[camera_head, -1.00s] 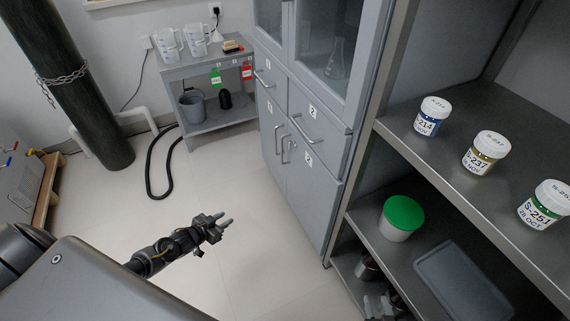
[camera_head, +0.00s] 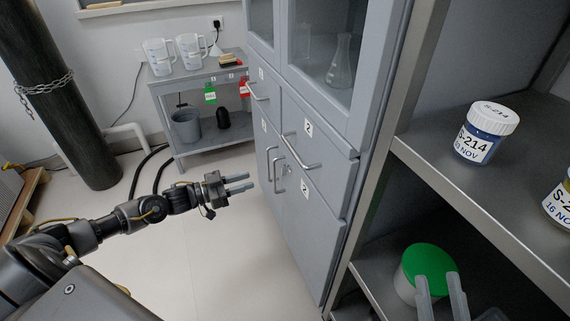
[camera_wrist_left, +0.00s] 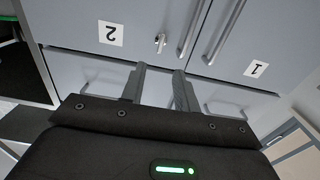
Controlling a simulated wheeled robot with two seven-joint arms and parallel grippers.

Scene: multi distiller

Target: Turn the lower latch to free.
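The lower latch, a small silver latch or key piece (camera_wrist_left: 160,42), is on the grey cabinet's lower door labelled 2 (camera_wrist_left: 111,33), beside the door handles. The left wrist view shows it upside down; in the head view it is a tiny piece (camera_head: 287,168) right of the handles, and its exact turn is too small to tell. My left gripper (camera_head: 252,182) is open and empty in front of the lower doors, apart from them. In the wrist view its fingertips (camera_wrist_left: 160,69) point toward the latch. My right gripper (camera_head: 440,284) is open at the lower right, in front of the green-lidded tub.
Two vertical door handles (camera_head: 275,170) stand close to the latch, with a drawer handle (camera_head: 304,151) above. A small table (camera_head: 206,142) stands at the back left. The floor before the cabinet is clear.

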